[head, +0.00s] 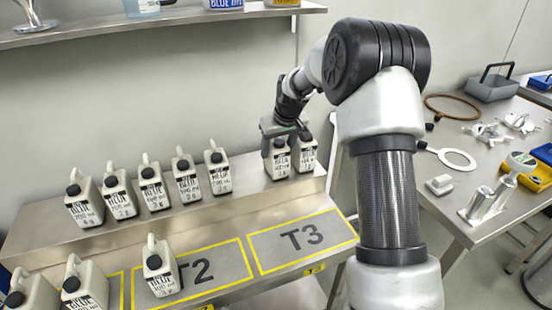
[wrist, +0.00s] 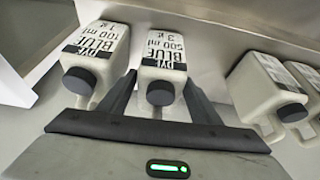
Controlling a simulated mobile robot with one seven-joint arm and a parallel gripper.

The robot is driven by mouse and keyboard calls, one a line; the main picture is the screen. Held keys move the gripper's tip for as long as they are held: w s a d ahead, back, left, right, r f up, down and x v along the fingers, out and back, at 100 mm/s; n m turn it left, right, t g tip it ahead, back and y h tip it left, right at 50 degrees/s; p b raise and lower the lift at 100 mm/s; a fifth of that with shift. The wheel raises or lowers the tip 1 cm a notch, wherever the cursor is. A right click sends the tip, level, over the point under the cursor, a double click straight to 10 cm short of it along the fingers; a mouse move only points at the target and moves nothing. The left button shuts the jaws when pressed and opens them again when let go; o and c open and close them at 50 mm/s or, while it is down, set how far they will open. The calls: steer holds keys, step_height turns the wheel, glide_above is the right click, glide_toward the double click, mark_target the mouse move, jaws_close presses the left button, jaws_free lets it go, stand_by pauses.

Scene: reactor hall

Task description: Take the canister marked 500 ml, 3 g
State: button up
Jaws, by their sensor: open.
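The canister (wrist: 165,55) between my fingers is white with a black cap. Its label appears upside down in the wrist view and reads DYE BLUE, 500 ml, 3 and a unit hard to read. It is the left one (head: 279,160) of a pair at the right end of the steel step in the head view. My gripper (wrist: 160,85) is open, with one finger on each side of this canister; contact cannot be told. In the head view my gripper (head: 284,130) hides the canister's top.
A 100 ml canister (wrist: 98,50) stands close beside one finger; it is the pair's right one (head: 307,154). Several similar canisters (head: 188,182) line the step to the left. Yellow-outlined areas T2 (head: 222,268) and T3 (head: 325,228) lie below; T3 is empty.

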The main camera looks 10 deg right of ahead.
steer(key=shift+x, duration=1.25)
steer(key=shift+r, duration=0.1)
steer(key=c, duration=1.1)
